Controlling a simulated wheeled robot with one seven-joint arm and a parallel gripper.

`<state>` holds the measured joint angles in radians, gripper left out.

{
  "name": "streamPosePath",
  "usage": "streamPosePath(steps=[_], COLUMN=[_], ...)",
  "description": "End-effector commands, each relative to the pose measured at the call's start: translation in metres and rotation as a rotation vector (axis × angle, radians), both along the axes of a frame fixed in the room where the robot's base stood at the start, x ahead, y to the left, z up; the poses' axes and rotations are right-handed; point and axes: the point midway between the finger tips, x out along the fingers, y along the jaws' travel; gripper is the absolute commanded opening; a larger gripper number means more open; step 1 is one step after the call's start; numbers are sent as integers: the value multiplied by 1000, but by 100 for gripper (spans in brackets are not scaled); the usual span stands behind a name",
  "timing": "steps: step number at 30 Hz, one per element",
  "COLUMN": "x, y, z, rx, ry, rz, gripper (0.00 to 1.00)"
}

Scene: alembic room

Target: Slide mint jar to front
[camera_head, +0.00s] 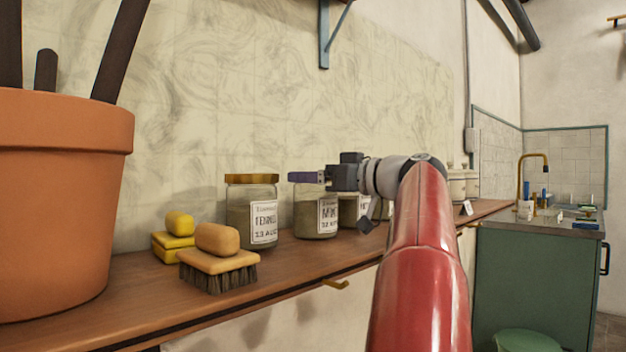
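The mint jar (309,218) is a clear glass jar with a white label, of which "MIN" can be read. It stands upright on the wooden shelf (130,300), right of the fennel jar. Whether the finger touches the jar, I cannot tell.
The fennel jar (251,213) with a brown lid stands close on the left. Another labelled jar (349,209) is on the right, partly behind my gripper. A brush (218,270), yellow sponges (172,243) and a terracotta pot (55,200) stand further left. The shelf before the mint jar is clear.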

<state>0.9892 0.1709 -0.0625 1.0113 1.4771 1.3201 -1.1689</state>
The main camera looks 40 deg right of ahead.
Motion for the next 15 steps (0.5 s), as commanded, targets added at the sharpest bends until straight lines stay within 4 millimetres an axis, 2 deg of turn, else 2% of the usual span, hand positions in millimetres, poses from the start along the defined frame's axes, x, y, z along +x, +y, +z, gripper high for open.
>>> streamPosePath(steps=[15], x=[-21], y=[-2], z=[-1], rx=[1], ry=[0], rz=[-1], gripper=[48])
